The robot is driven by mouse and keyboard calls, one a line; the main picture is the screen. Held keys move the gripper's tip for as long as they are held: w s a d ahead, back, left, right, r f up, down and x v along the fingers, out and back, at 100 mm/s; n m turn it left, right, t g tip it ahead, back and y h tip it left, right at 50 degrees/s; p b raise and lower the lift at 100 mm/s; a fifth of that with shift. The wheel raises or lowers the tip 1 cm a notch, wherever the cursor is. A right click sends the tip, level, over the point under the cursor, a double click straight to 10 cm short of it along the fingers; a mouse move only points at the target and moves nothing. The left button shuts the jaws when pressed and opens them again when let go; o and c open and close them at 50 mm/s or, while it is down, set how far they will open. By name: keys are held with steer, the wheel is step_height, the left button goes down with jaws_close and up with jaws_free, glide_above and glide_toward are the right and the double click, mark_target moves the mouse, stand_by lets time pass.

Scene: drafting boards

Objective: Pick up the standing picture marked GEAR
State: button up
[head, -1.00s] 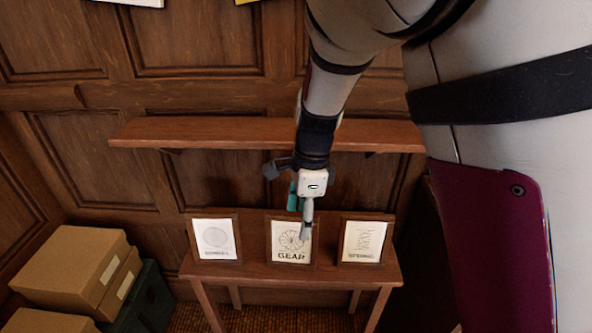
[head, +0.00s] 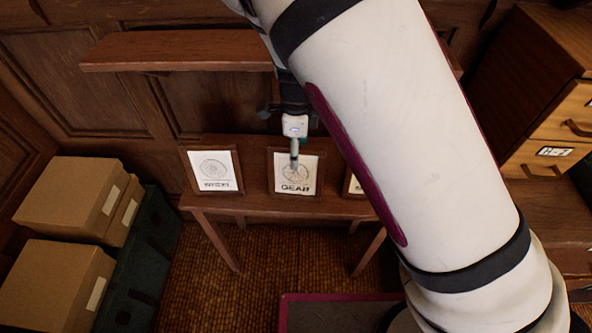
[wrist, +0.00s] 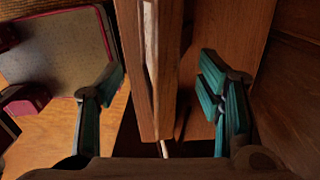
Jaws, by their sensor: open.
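The GEAR picture (head: 306,174) is a white sheet with a round gear drawing in a brown wooden frame. It stands in the middle of a small wooden table (head: 255,207). My gripper (head: 294,158) is at the frame's top edge, with one finger in front of the sheet. In the wrist view, the wooden frame (wrist: 172,70) shows edge-on between the two spread teal fingers of my gripper (wrist: 160,78). Gaps show on both sides, so neither finger appears to touch it. The finger behind the frame is hidden in the head view.
Another framed picture (head: 213,170) stands to the left; a third (head: 355,186) at the right is partly hidden by my arm. A wooden shelf (head: 180,52) is on the wall above. Cardboard boxes (head: 70,195) and a dark green crate (head: 150,260) stand at left.

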steer(key=shift+w+f, duration=0.1)
steer(key=shift+f, duration=2.65)
jaws_close()
